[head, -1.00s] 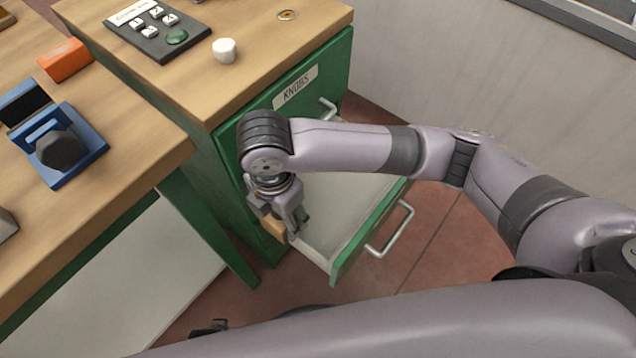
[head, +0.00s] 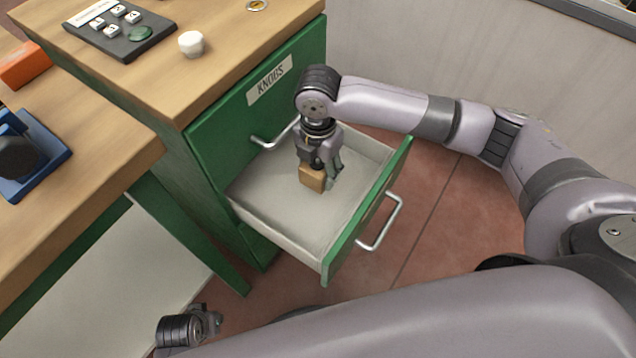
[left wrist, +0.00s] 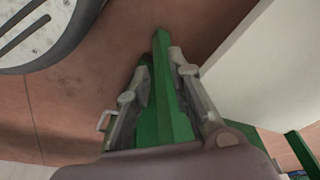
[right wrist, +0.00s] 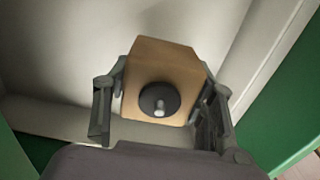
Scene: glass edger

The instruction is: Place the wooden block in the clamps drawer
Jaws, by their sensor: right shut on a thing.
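The wooden block (head: 312,178) is in my right gripper (head: 322,168), over the open lower drawer (head: 275,215). In the right wrist view the block (right wrist: 165,68) sits between the two fingers (right wrist: 158,110), with a black round knob on its near face. I cannot tell whether the block touches the drawer floor. The drawer is pale inside with a green front and a silver handle; its label is not visible. My left gripper (head: 208,325) is low at the bottom left, away from the drawer. In the left wrist view its fingers (left wrist: 160,90) are apart.
The closed drawer above has a KNOBS label (head: 270,80) and a handle overhanging the open drawer. A keypad (head: 120,30) and white knob (head: 191,43) are on the cabinet top. A blue holder (head: 45,165) is on the workbench. A green post (left wrist: 165,95) shows between my left fingers.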

